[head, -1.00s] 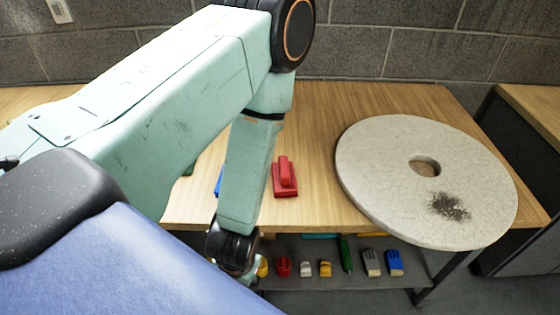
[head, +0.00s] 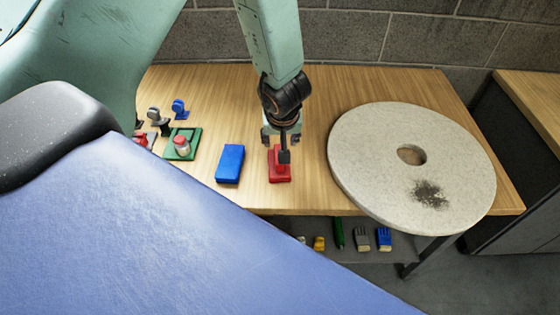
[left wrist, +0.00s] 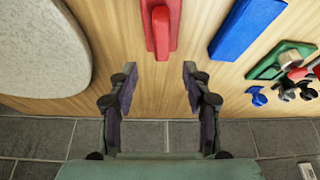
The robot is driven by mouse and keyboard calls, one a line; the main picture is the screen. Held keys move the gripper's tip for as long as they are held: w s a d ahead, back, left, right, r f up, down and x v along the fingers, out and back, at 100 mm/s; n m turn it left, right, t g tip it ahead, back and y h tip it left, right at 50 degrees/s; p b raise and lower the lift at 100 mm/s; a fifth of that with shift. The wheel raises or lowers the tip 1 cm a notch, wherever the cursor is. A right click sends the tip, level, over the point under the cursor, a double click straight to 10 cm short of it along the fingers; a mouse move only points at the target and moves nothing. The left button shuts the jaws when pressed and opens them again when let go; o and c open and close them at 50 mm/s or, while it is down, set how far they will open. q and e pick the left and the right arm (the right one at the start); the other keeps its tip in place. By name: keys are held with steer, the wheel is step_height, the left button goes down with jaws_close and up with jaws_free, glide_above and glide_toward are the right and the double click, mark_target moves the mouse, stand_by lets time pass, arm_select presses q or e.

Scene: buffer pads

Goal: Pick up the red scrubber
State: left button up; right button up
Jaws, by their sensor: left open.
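The red scrubber (head: 280,174), a flat red block with a raised red handle, lies on the wooden table (head: 315,195). My left gripper (head: 283,150) is over it in the head view and covers part of its handle. In the left wrist view the scrubber (left wrist: 161,30) is at the top centre, in line with the gap between the open fingers of my left gripper (left wrist: 157,80). The fingers hold nothing there, and the scrubber's far part is cut off by the frame edge. My right gripper is not in view.
A blue block (head: 230,163) lies just left of the scrubber. A green pad (head: 182,144) with a small jar and several small items sit further left. A large round grey pad (head: 370,150) lies to the right. A lower shelf holds brushes.

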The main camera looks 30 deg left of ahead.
mark_target(279, 145)
arm_select(q)
steer(key=b+x, duration=0.1)
steer(key=x, duration=0.2)
steer(key=shift+w+a+f, duration=0.2)
steer(key=shift+a+f, duration=0.1)
steer(key=shift+d+f+b, duration=0.1)
steer(key=shift+f+b, duration=0.2)
step_height(279, 145, down, 4)
steer(key=shift+r+b, duration=0.1)
steer(key=shift+b, duration=0.95)
steer(key=shift+w+a+f, duration=0.25)
steer(key=shift+a, duration=0.15)
steer(key=shift+d+r, duration=0.15)
steer(key=shift+d, duration=0.05)
steer(key=shift+c, duration=0.7)
steer(key=shift+s+r, duration=0.15)
steer(key=shift+s, duration=0.1)
steer(key=c, duration=0.3)
steer(key=shift+w+a+f, duration=0.1)
steer(key=shift+w+f, duration=0.05)
steer(key=shift+f, duration=0.05)
steer(key=c, duration=0.5)
steer(key=shift+r, duration=0.1)
jaws_close()
